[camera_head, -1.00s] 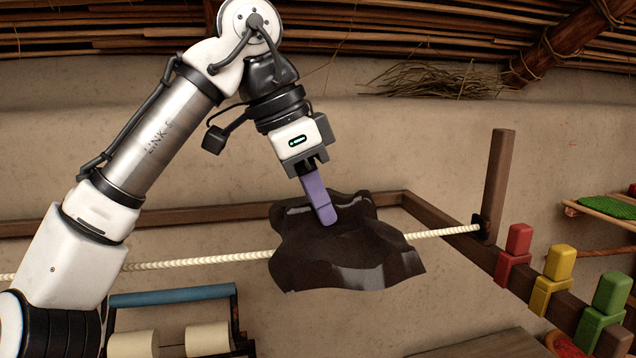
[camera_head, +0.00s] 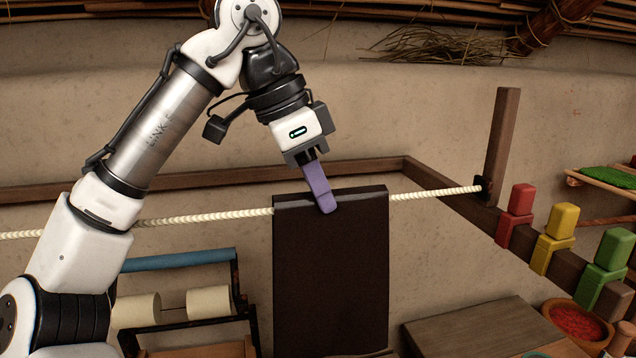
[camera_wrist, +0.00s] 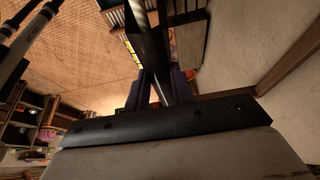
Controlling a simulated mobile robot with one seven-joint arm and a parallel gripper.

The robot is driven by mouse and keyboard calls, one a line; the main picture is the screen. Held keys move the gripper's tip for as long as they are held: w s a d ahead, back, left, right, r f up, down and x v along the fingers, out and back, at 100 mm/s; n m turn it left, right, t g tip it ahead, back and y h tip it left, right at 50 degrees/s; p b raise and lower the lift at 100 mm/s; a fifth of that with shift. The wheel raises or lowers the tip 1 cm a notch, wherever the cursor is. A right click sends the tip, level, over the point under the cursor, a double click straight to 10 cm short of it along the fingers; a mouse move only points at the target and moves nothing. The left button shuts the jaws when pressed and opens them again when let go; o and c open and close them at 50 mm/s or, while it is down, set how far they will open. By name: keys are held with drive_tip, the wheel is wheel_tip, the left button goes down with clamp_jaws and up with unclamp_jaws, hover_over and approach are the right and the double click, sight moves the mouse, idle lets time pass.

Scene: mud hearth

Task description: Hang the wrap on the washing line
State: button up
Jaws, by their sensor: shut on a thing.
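The wrap (camera_head: 331,270) is a dark brown sheet. In the head view it hangs as a flat, upright panel at the washing line (camera_head: 430,195), its top edge just above the line's height. The pale rope shows on both sides of the wrap and is hidden behind or under it. My gripper (camera_head: 322,200) comes down from above, and its purple fingers are shut on the wrap's top edge near the middle. In the wrist view, the purple fingers (camera_wrist: 158,92) stand on either side of a dark strip.
A wooden post (camera_head: 501,145) holds the line's right end. Red (camera_head: 516,213), yellow (camera_head: 556,238) and green (camera_head: 606,260) blocks sit along a wooden rail at the right. A blue-topped rack (camera_head: 180,260) with pale rolls stands lower left. A bowl of red stuff (camera_head: 577,322) is lower right.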

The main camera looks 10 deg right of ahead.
drive_tip(key=o, duration=1)
